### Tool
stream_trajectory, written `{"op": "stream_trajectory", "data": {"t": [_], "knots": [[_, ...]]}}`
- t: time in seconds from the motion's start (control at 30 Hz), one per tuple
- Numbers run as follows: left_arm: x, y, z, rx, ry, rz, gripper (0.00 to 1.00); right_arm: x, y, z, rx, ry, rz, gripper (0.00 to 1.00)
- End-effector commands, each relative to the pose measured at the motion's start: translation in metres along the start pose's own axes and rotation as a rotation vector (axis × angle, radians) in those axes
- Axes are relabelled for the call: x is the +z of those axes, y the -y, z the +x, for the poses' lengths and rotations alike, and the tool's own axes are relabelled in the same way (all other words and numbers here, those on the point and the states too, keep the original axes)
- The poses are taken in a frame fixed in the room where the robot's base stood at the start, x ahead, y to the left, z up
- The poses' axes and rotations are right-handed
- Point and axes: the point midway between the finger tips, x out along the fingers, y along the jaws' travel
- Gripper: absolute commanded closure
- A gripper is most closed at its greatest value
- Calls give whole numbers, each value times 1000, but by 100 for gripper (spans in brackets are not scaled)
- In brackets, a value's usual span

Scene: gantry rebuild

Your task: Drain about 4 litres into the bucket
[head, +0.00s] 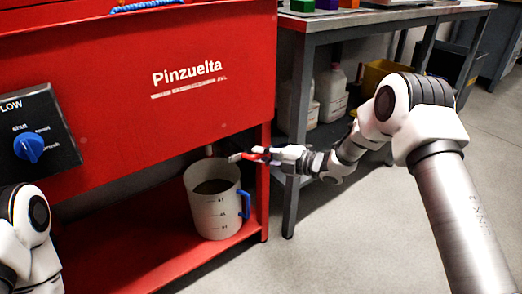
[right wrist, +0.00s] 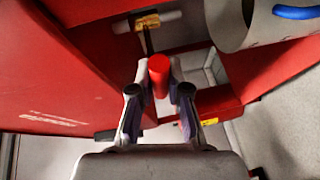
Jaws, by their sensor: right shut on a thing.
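A white bucket (head: 213,218) with level marks and a blue handle stands upright on the red lower shelf, below the red tank. Dark liquid (head: 213,187) shows inside; I cannot read its level against the marks. My right gripper (head: 262,155) is just right of and above the bucket's rim. It is shut on a red valve handle (right wrist: 159,72), near a drain pipe (right wrist: 150,22) with a yellow tag. The bucket is at the top right of the right wrist view (right wrist: 240,35). Whether liquid is flowing is unclear. My left gripper is out of view.
The red tank (head: 120,90) carries a black panel with a blue knob (head: 29,147) at the left. A grey workbench (head: 350,18) stands behind, with white jugs (head: 331,95) and a yellow bin (head: 378,72) below. Floor at the front right is clear.

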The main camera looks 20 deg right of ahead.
Motion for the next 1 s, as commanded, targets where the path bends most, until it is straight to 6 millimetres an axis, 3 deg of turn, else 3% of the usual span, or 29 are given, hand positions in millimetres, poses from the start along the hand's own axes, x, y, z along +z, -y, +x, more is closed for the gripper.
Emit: {"op": "stream_trajectory", "data": {"t": [0.07, 0.37, 0.4, 0.47, 0.5, 0.83, 1.0], "knots": [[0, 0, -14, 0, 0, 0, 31, -2, -11, -1, -24, 9, -52, 100], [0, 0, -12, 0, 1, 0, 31, -1, -8, -1, -35, 13, -82, 100], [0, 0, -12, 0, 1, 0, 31, -1, -8, -1, -35, 13, -82, 81], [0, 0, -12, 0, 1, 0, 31, -1, -8, -1, -35, 13, -81, 60], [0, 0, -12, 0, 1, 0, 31, -1, -8, -1, -35, 13, -81, 58], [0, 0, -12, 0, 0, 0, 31, -1, -8, -5, -35, 15, -78, 58], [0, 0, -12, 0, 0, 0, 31, 0, -10, -33, -32, 17, -75, 58]]}}
